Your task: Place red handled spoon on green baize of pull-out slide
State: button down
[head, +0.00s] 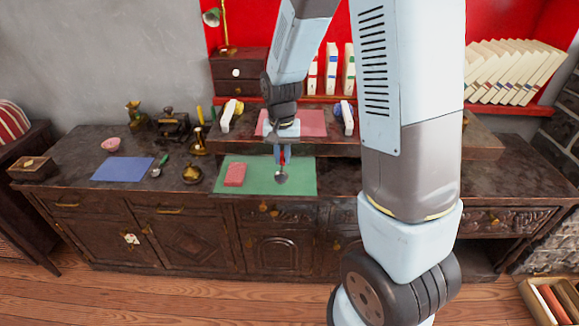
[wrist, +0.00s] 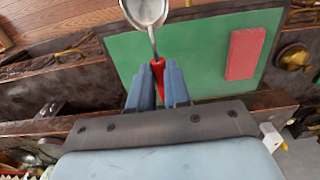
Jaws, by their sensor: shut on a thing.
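The red handled spoon has a red handle and a silver bowl (wrist: 147,12); in the head view its bowl (head: 281,177) shows over the green baize. The green baize of the pull-out slide (head: 302,176) juts from the cabinet front and also shows in the wrist view (wrist: 200,58). My gripper (wrist: 158,78) is shut on the spoon's red handle, with the bowl pointing away from it. In the head view my gripper (head: 282,152) is above the baize's rear part. I cannot tell whether the spoon touches the baize.
A red block (head: 235,175) lies on the baize's left side. A brass pot (head: 192,174) stands just left of the slide. A blue mat (head: 122,168) and a green-handled spoon (head: 159,166) lie further left. The baize's right side is clear.

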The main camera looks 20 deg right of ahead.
jog(key=w+d+f, duration=0.3)
jog(key=w+d, duration=0.1)
send_over(297, 172)
jog(key=s, duration=0.1)
jog(key=f, duration=0.3)
jog(key=shift+a+f, duration=0.4)
jog(key=shift+w+d+f, duration=0.25)
jog(key=shift+w+f, duration=0.05)
jog(key=shift+f, duration=0.15)
jog(key=shift+w+d+f, duration=0.15)
jog(key=shift+f, duration=1.5)
jog(key=shift+f, duration=0.1)
jog(key=c, duration=1.1)
grip_release()
